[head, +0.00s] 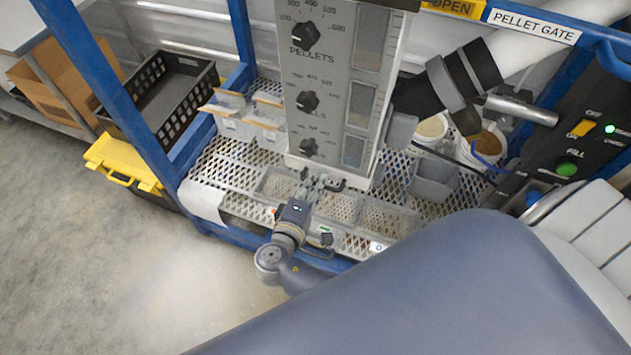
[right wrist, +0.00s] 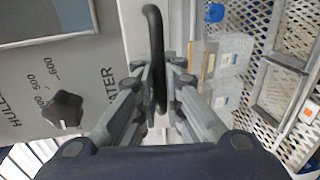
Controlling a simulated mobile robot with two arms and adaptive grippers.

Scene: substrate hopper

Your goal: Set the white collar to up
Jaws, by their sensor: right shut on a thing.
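A tall grey dial panel (head: 322,85) stands in the middle of the head view, above a perforated metal shelf. A white band (head: 359,183) shows along its lower end; I take this to be the white collar, but its full outline is not clear. My right gripper (head: 319,184) is at this lower end. In the right wrist view the white band (right wrist: 132,25) runs beside a thin black handle (right wrist: 152,25). My right gripper (right wrist: 160,85) is shut on the black handle, with a finger on each side. My left gripper is not in view.
Grey bins (head: 437,178) and buckets (head: 482,146) stand right of the panel. Clear holders (head: 262,119) stand left of it on the shelf. A blue frame post (head: 105,75) rises at left. My large arm link covers the lower right. The floor at lower left is clear.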

